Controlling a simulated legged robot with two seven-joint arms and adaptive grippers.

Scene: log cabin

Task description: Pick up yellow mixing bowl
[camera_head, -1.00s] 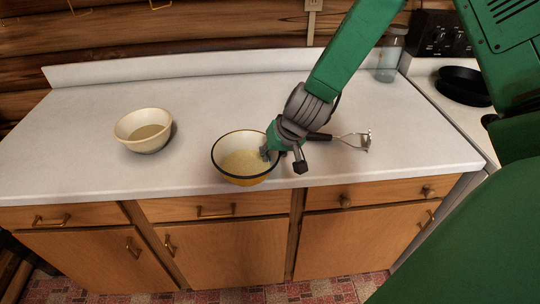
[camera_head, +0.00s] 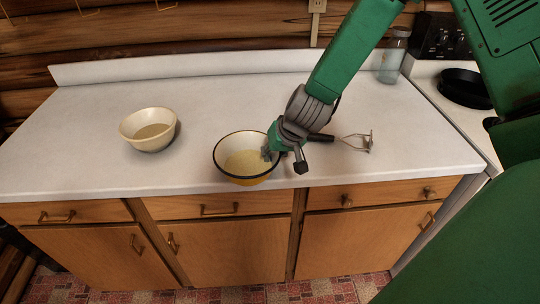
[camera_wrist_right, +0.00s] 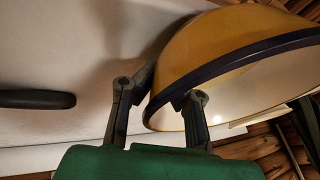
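The yellow mixing bowl (camera_head: 243,177), with a dark rim and pale inside, sits upright near the counter's front edge. My right gripper (camera_head: 270,154) is at the bowl's right rim. In the right wrist view, the bowl (camera_wrist_right: 235,40) fills the upper right. The fingers of the right gripper (camera_wrist_right: 160,90) straddle the rim, one outside the wall and one on the inner side. They lean inward and look shut on the wall; the fingertips are partly hidden. My left gripper is not in view.
A cream bowl (camera_head: 148,130) stands to the left on the white counter (camera_head: 80,150). A masher (camera_head: 355,142) with a black handle lies right of the gripper. A glass jar (camera_head: 392,60) stands at the back right, beside the stove with a black pan (camera_head: 466,88). The counter's back middle is clear.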

